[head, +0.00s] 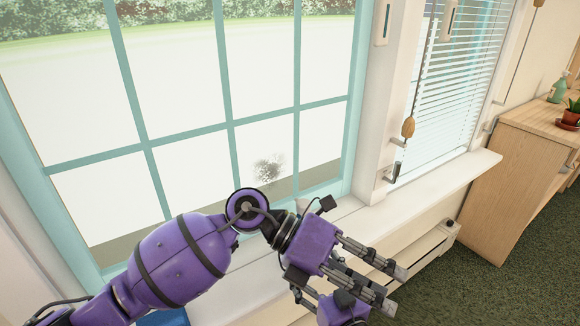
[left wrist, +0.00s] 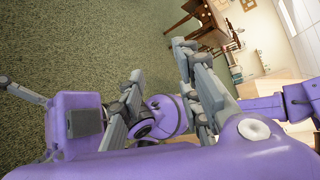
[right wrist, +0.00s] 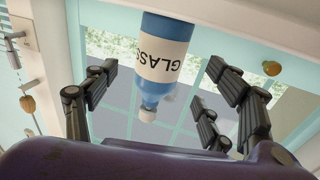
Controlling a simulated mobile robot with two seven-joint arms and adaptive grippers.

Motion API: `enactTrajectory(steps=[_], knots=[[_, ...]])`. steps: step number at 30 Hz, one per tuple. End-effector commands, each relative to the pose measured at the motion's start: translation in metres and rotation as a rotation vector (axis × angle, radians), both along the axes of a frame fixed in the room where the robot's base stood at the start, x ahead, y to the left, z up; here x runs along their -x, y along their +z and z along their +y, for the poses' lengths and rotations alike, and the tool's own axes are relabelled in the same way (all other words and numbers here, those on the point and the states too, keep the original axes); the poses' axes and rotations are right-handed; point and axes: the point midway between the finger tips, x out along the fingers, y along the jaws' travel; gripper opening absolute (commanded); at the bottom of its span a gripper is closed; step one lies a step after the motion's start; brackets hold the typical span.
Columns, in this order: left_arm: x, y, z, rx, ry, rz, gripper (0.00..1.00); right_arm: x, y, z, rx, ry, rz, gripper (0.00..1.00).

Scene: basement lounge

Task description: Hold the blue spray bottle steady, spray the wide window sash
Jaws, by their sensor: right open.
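The wide window sash (head: 228,125) is the large teal-framed window with several panes in the head view. A dark speckled smudge (head: 268,168) shows on a lower pane. The blue spray bottle (right wrist: 176,32), with a white label reading GLASS, appears upside down in the right wrist view. My right gripper (right wrist: 162,70) is open, its fingers spread on either side of the bottle. I cannot tell whether they touch it. My left gripper (head: 394,289) is open and empty in front of the sill, apart from the smudge; its spread fingers also show in the left wrist view (left wrist: 160,58).
A white sill (head: 435,175) runs under the windows. A narrower window with blinds (head: 460,80) and a hanging wooden pull (head: 408,127) is to the right. A wooden cabinet (head: 520,185) with a potted plant (head: 572,112) stands farther right. Green carpet (head: 510,285) is clear there.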

Motion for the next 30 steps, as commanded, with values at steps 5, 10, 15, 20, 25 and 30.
enactTrajectory(steps=[5, 10, 15, 20, 25, 30], knots=[[-0.06, 0.011, 0.036, -0.312, -0.047, -0.276, 0.31, 0.0, 0.0, 0.0, 0.0, 0.0, 0.0, 0.76], [-0.127, 0.043, 0.086, -0.604, -0.005, -0.485, 0.31, 0.0, 0.0, 0.0, 0.0, 0.0, 0.0, 0.76], [-0.17, 0.078, 0.126, -0.789, 0.061, -0.595, 0.31, 0.0, 0.0, 0.0, 0.0, 0.0, 0.0, 0.76], [-0.187, 0.096, 0.145, -0.868, 0.097, -0.636, 0.31, 0.0, 0.0, 0.0, 0.0, 0.0, 0.0, 0.76], [-0.191, 0.101, 0.15, -0.887, 0.107, -0.644, 0.31, -0.011, 0.0, 0.005, 0.0, 0.0, -0.001, 0.76], [-0.19, 0.1, 0.149, -0.885, 0.106, -0.644, 0.31, -0.035, 0.001, 0.015, -0.001, 0.0, -0.001, 0.76]])
